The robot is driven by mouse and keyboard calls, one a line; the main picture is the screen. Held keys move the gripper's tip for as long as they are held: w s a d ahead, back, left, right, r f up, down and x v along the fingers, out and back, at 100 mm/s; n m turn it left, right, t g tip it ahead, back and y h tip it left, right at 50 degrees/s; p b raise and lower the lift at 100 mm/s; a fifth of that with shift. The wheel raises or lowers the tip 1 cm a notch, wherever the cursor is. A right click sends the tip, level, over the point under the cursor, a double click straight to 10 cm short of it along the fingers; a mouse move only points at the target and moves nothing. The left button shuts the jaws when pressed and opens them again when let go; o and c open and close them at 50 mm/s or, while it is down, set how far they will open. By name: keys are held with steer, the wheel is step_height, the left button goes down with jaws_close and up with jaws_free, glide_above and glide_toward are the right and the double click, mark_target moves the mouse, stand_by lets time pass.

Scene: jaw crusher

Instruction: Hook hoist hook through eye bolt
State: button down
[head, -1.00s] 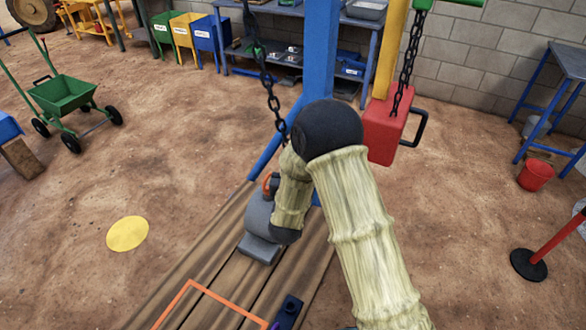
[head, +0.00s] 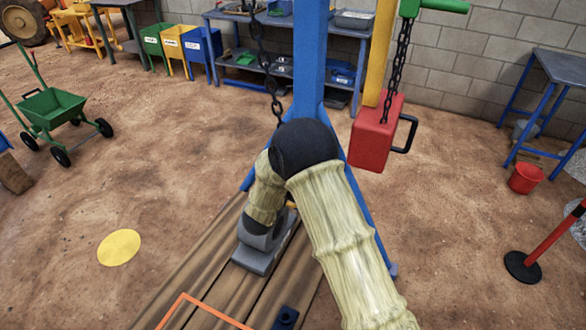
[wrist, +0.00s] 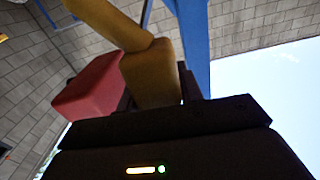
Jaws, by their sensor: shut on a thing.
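My gripper (wrist: 155,88) is shut on a mustard-yellow, bent thick piece (wrist: 150,70), likely the hoist hook. The piece runs from between the dark fingers to the upper left of the wrist view. In the head view my arm covers the gripper, and only a small orange bit shows beside it. The hoist chain (head: 266,65) hangs down behind my arm's dark joint, and its lower end is hidden. A grey metal part (head: 262,261) lies on the wooden planks (head: 222,277) below my wrist. I cannot make out the eye bolt.
A blue post (head: 309,60) stands just behind my arm. A red-topped barrier post (head: 548,245) stands right.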

steer(key=shift+f, duration=0.15)
steer(key=shift+w+a+f+b, duration=0.2)
steer(key=shift+w+a, duration=0.05)
steer(key=shift+a, duration=0.4)
steer(key=shift+w+a+f+b, duration=0.15)
steer(key=shift+w+a+f, duration=0.05)
steer(key=shift+a, duration=0.45)
steer(key=shift+w+a+f+b, duration=0.2)
steer(key=shift+w+a, duration=0.05)
steer(key=shift+a, duration=0.55)
steer(key=a, duration=0.1)
steer(key=w+a, duration=0.1)
steer(key=a, duration=0.1)
steer(key=shift+w, duration=0.25)
